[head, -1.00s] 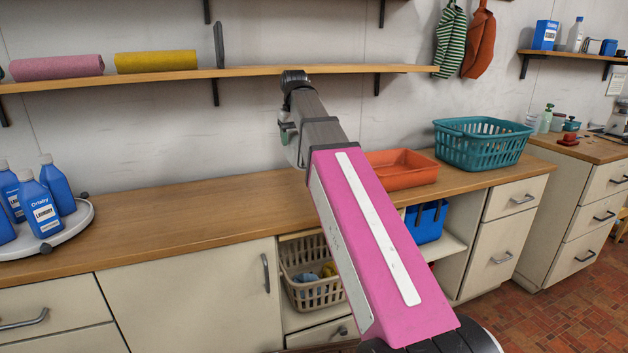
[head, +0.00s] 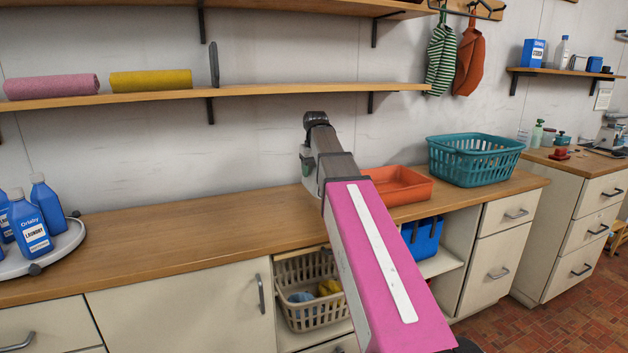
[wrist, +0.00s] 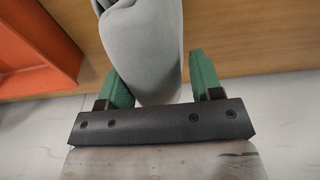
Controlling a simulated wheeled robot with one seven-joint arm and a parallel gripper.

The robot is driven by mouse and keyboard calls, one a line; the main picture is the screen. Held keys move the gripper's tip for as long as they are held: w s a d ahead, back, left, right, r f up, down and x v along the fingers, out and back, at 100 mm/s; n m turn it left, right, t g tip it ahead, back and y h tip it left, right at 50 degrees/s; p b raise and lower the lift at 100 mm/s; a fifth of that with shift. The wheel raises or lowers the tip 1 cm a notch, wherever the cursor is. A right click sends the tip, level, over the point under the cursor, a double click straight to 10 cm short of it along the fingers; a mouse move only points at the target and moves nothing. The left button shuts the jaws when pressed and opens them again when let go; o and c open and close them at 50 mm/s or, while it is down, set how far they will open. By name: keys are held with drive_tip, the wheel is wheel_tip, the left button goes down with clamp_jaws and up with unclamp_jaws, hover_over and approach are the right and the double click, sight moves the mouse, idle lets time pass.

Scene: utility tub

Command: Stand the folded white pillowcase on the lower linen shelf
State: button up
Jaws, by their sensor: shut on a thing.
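The folded pillowcase (wrist: 142,40), pale grey-white with a rounded fold, is between the green fingers of my gripper (wrist: 155,72) in the wrist view. My gripper is shut on it, and the cloth runs out past the fingers to the top edge. In the head view my arm hides the pillowcase. The lower linen shelf (head: 300,88) is the long wooden board on the wall. It holds a pink roll (head: 52,86), a yellow roll (head: 150,80) and a thin dark upright divider (head: 214,64). Right of the divider the shelf looks bare. My arm's raised end shows below the shelf.
An upper shelf (head: 290,6) runs above. The counter (head: 180,228) below holds an orange tray (head: 400,190), a teal basket (head: 475,162) and blue bottles (head: 32,230) on a round turntable. Green-striped (head: 440,58) and orange (head: 468,62) cloths hang by the shelf's right end.

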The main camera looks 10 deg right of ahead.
drive_tip(key=shift+f, duration=1.65)
drive_tip(key=shift+f, duration=0.15)
drive_tip(key=o, duration=1.5)
